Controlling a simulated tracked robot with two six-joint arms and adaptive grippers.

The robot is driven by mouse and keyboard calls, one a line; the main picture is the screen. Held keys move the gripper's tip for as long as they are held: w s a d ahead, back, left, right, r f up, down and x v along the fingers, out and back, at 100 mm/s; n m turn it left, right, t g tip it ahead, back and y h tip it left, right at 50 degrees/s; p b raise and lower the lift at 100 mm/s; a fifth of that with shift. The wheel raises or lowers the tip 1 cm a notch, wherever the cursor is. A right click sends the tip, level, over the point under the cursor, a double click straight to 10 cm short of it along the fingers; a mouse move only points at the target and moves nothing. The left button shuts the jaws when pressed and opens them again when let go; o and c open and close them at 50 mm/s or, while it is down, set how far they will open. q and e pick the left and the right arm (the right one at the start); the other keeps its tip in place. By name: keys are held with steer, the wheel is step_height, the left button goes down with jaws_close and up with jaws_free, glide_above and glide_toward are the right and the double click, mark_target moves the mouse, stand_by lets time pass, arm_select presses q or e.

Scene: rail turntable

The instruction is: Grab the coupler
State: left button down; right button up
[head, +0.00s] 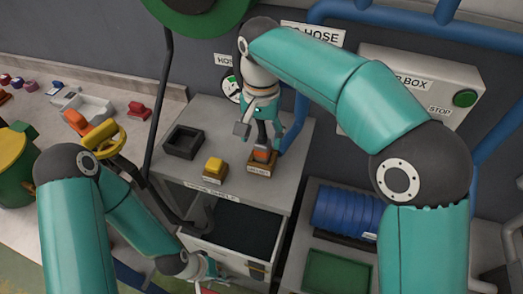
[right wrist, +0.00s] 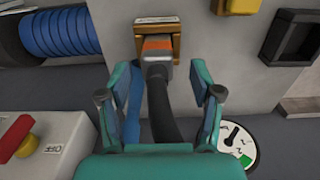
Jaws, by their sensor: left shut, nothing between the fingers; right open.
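The coupler (head: 262,154) has an orange band and a grey body and sits in a wooden holder on the grey cabinet top. In the right wrist view the coupler (right wrist: 158,48) has a black hose running from it towards me. My right gripper (head: 266,132) is open above it. In the right wrist view the fingers (right wrist: 160,100) stand on either side of the hose, apart from it, with the coupler just beyond the tips. My left gripper (head: 208,272) is shut and empty, low by the open drawer's front, partly hidden by my own arm.
A yellow block (head: 214,168) on a wooden base and an empty black tray (head: 184,141) stand left of the coupler. The dark-lined drawer (head: 190,240) is open below. A blue hose coil (head: 345,212) and a green tray (head: 337,273) lie to the right. A box with a green button (head: 465,98) is on the wall.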

mark_target(262, 149)
steer(key=f, duration=0.4)
steer(key=shift+d+f, duration=0.2)
steer(key=shift+f, duration=0.1)
jaws_close()
